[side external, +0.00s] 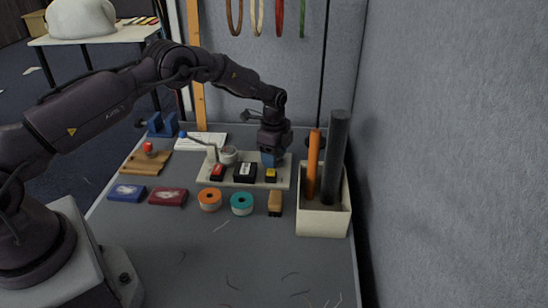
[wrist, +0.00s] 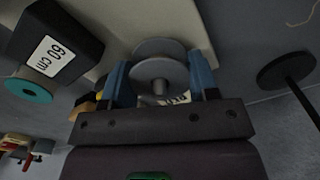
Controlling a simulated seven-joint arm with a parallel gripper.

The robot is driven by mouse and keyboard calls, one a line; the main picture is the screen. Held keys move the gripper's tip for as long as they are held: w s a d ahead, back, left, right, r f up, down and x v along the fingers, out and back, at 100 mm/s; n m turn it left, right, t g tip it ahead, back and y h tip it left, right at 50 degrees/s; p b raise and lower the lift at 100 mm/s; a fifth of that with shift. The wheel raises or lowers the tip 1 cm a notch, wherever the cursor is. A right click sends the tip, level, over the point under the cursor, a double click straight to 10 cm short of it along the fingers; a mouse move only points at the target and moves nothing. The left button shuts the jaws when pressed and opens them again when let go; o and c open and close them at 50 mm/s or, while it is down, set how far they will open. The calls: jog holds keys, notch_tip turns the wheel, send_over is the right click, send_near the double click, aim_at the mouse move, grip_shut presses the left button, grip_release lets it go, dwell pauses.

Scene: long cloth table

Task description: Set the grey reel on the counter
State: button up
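The grey reel (wrist: 158,76) shows in the wrist view as two round flanges on a short core, between the blue fingers of my gripper (wrist: 162,80). Both fingers appear to touch its sides. In the side view my gripper (side external: 271,158) points down over the right part of a cream board (side external: 282,183), and the reel is hidden there. A black box (side external: 245,172) sits on the board; the wrist view shows the box (wrist: 55,45) labelled "60 cm". I cannot tell for sure whether it is the counter. A whitish round part (side external: 228,155) stands left of my gripper.
A red block (side external: 217,172) and a yellow block (side external: 271,175) flank the black box. Orange (side external: 209,200) and teal (side external: 242,203) rolls lie in front. A cream bin (side external: 322,220) with tall tubes stands right, near the wall. The table's front is mostly clear.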

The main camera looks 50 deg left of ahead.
jog(key=shift+c, duration=1.4)
notch_tip(320, 180, up, 18)
jog(key=s+a+f+n, duration=0.1)
jog(key=s+a+f, duration=0.15)
jog(key=s, duration=0.45)
jog(key=s+a+f+n, duration=0.1)
jog(key=s+a, duration=0.3)
jog(key=s, duration=0.2)
jog(key=s+d+f+n, duration=0.1)
jog(key=s, duration=0.9)
jog(key=s+d+f+n, duration=0.1)
jog(key=s+f+n, duration=0.1)
jog(key=s, duration=0.8)
send_over(183, 177)
jog(key=f, duration=0.9)
jog(key=shift+s+d+f, duration=0.1)
jog(key=shift+s+d, duration=0.15)
jog(key=shift+s, duration=0.05)
jog(key=shift+w+a+f, duration=0.1)
jog(key=shift+w+f, duration=0.05)
jog(key=shift+f, duration=0.05)
jog(key=shift+w+a+f, duration=0.1)
jog(key=shift+w+f, duration=0.05)
jog(key=shift+f, duration=1.55)
